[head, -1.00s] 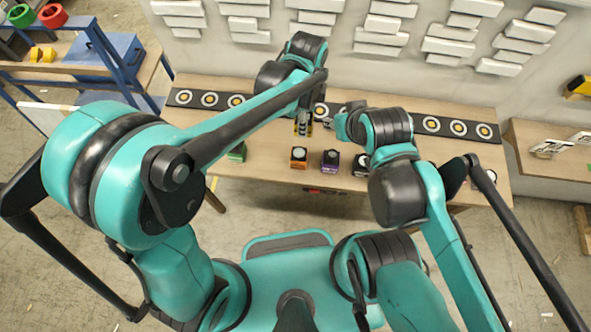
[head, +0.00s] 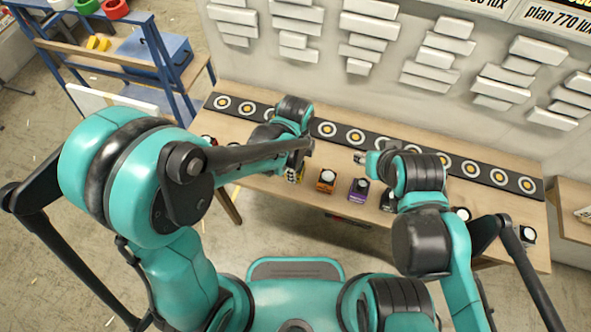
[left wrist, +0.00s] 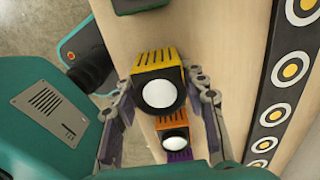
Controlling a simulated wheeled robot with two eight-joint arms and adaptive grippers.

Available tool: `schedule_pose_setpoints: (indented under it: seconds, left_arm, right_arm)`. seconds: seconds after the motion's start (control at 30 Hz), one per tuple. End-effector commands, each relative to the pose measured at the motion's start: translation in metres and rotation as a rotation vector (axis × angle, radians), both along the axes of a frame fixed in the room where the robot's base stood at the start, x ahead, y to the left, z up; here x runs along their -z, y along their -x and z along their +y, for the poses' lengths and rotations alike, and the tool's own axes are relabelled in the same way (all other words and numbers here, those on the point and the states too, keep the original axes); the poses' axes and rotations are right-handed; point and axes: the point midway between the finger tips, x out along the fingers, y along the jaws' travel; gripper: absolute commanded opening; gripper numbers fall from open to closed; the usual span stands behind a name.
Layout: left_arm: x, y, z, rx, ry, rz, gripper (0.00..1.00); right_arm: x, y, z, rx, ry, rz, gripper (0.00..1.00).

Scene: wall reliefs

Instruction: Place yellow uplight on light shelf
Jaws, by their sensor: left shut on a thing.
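The yellow uplight (left wrist: 158,88), a dark block with a yellow slotted top and a round white lens, sits between the fingers of my left gripper (left wrist: 165,115), which is shut on it. In the head view the yellow uplight (head: 293,175) shows just left of the orange uplight, partly hidden by my left arm. I cannot tell whether it touches the wood. A black strip with ringed discs (head: 356,136) runs along the back of the wooden shelf (head: 250,183). My right gripper (head: 360,158) hovers over the shelf's middle, too small to read.
An orange uplight (head: 326,180) and a purple uplight (head: 359,190) stand along the front edge, with more to the right. A green block (left wrist: 138,4) shows in the left wrist view. White wall reliefs (head: 370,30) rise behind. A blue rack (head: 165,65) stands at left.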

Motion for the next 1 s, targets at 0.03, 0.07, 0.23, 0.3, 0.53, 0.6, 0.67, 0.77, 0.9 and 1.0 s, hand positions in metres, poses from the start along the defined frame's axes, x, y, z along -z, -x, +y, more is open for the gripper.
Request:
schedule_pose_setpoints:
  seconds: [0.03,0.07,0.23,0.3,0.53,0.6,0.67,0.77,0.9,1.0]
  left_arm:
    - [0.011,-0.001,0.0,0.0,0.0,0.0,0.09]
    - [0.014,0.0,0.0,0.0,0.0,0.0,0.09]
    - [0.014,0.0,0.0,0.0,0.0,0.0,0.09]
    - [0.014,0.0,0.0,0.0,0.0,0.0,0.09]
    - [0.017,0.0,0.0,0.0,0.0,0.0,0.61]
    - [0.017,0.0,0.0,0.0,0.0,0.0,0.63]
    - [0.017,0.0,0.0,0.0,0.0,0.0,0.63]
    - [0.017,0.0,0.0,0.0,0.0,0.0,0.63]
    - [0.014,0.0,0.0,0.0,0.0,0.0,0.63]
    - [0.003,0.0,0.0,0.0,0.0,0.0,0.63]
  right_arm:
    - [0.006,0.0,0.0,0.0,0.0,0.0,0.4]
    - [0.007,0.0,0.0,0.0,0.0,0.0,0.4]
    - [0.006,0.0,0.0,0.0,0.0,0.0,0.4]
    - [0.006,0.0,0.0,0.0,0.0,0.0,0.4]
    - [0.009,0.0,0.0,0.0,0.0,0.0,0.4]
    - [0.009,0.0,0.0,0.0,0.0,0.0,0.4]
    - [0.009,0.0,0.0,0.0,0.0,0.0,0.4]
    - [0.009,0.0,0.0,0.0,0.0,0.0,0.4]
    - [0.006,0.0,0.0,0.0,0.0,0.0,0.4]
    - [0.001,0.0,0.0,0.0,0.0,0.0,0.4]
